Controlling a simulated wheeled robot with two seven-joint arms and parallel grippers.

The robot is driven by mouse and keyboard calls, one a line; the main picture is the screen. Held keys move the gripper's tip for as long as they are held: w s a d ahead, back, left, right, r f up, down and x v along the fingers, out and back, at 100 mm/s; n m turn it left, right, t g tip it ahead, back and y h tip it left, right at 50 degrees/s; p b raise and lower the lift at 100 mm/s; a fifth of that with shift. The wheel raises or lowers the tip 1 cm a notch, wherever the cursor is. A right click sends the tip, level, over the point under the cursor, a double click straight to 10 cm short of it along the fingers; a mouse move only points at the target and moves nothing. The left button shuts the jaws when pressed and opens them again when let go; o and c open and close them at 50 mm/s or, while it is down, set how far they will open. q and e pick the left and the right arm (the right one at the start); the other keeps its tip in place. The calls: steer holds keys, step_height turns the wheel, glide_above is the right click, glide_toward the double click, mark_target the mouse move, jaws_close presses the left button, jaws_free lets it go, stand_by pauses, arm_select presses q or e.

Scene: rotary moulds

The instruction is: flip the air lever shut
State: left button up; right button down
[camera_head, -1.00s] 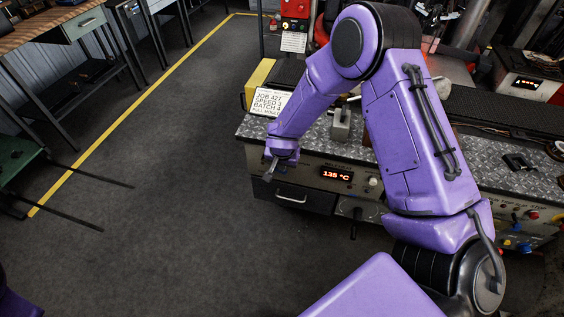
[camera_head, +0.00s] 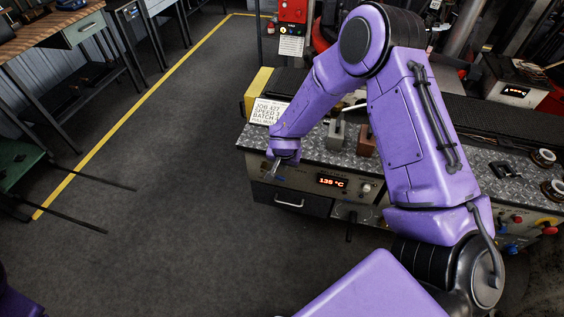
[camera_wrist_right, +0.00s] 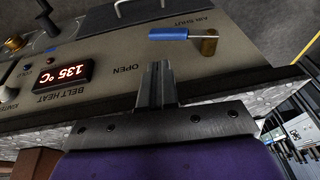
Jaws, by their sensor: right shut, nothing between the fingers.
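The air lever has a blue handle (camera_wrist_right: 168,34) and a brass pivot (camera_wrist_right: 209,40) on the cream front panel, seen in the right wrist view. Its handle points left from the pivot, close by the words AIR SHUT (camera_wrist_right: 188,24); the word OPEN (camera_wrist_right: 126,70) is lower left. My right gripper (camera_wrist_right: 155,72) is shut and empty. Its fingertips appear below the blue handle in that view, with a visible gap. In the head view the right gripper (camera_head: 277,168) is at the panel's left end, where I cannot make out the lever. My left gripper is out of view.
A job sign (camera_head: 267,112) stands behind my wrist.

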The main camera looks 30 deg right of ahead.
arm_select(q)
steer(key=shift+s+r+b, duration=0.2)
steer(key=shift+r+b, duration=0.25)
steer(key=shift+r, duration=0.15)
arm_select(e)
steer(key=v, duration=1)
steer(key=shift+s+d+r, duration=0.25)
steer(key=shift+s, duration=0.25)
